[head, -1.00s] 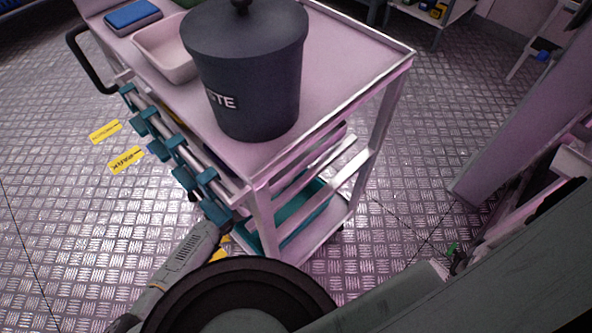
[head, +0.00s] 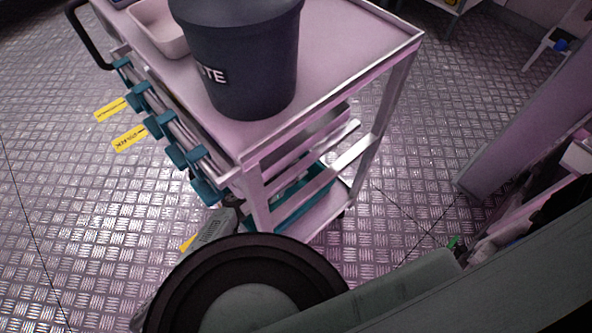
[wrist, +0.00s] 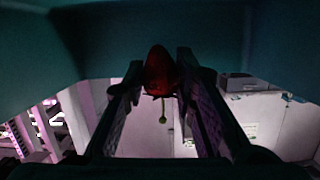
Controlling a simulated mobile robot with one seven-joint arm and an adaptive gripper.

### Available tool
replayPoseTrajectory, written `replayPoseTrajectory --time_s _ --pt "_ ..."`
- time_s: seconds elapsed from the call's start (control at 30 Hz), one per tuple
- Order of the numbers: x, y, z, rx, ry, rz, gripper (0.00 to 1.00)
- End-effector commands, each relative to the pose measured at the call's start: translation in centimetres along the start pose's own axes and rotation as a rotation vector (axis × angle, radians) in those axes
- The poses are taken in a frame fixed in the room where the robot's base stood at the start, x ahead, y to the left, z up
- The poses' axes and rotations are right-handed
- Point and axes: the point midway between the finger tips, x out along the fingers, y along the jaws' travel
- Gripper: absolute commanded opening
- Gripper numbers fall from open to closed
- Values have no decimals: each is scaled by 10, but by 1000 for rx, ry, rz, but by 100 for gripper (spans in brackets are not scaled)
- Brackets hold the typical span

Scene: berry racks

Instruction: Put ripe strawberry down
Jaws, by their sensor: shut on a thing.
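A red strawberry (wrist: 159,72) with a thin green stem hanging below it sits between the fingertips of my gripper (wrist: 160,88) in the wrist view. The gripper is shut on it. Dark teal surfaces (wrist: 160,30) frame the top and sides of the wrist view; I cannot tell what they belong to. The gripper's fingers and the strawberry do not show in the head view, where my own arm covers the lower part.
A pinkish metal cart (head: 345,50) carries a dark waste bin (head: 245,60) and a pale tray (head: 160,28). Teal clips (head: 160,125) line its left side, and a teal crate (head: 310,198) sits on its lower shelf. Open patterned floor lies to the left.

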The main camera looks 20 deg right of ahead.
Motion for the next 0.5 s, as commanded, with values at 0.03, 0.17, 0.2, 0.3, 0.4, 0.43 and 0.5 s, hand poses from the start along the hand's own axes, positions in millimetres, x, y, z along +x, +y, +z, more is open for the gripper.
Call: replayPoseTrajectory --time_s 0.03,0.17,0.2,0.3,0.4,0.43,0.5 --pt "1 0 3 0 0 0 16" --pt "2 0 7 0 -1 0 16" --pt "2 0 8 0 -1 0 16" --pt "2 0 7 0 -1 0 16" --pt "2 0 7 0 -1 0 31" --pt "2 0 7 0 -1 0 33" --pt "2 0 7 0 -1 0 38"
